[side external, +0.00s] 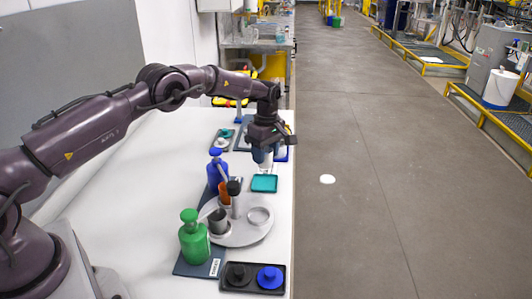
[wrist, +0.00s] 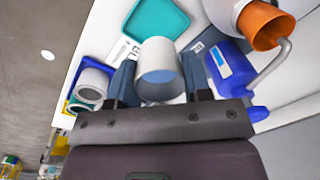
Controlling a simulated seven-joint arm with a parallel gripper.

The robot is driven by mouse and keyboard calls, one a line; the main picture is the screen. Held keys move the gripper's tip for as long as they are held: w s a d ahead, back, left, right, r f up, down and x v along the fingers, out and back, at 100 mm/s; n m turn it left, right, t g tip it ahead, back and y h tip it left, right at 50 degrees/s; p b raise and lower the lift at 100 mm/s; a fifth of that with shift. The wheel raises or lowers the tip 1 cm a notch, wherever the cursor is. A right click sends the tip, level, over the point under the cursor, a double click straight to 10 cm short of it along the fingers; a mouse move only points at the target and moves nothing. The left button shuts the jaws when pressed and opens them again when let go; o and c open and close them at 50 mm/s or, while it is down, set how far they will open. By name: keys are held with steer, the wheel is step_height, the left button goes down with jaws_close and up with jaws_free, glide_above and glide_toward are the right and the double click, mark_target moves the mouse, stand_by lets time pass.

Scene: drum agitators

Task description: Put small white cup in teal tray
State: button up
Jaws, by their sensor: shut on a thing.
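The small white cup (wrist: 158,52) is between the two fingers of my gripper (wrist: 159,84) in the wrist view, its open mouth showing a bluish inside. My gripper is shut on it. In the side view my gripper (side external: 264,155) is above the table, just beyond and above the teal tray (side external: 264,184); the cup is mostly hidden there. The teal tray is flat, square and empty, near the table's right edge.
A blue bottle (side external: 217,172), an orange cup (side external: 224,190), a round grey platter (side external: 240,232) and a green bottle (side external: 194,238) stand nearby. A black tray (side external: 252,286) holds black and blue lids. The table's edge drops off at right.

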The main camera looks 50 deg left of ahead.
steer(key=shift+f, duration=2.75)
steer(key=shift+f, duration=0.45)
steer(key=o, duration=1)
steer(key=o, duration=0.3)
steer(key=shift+r, duration=0.2)
steer(key=shift+r, duration=3.6)
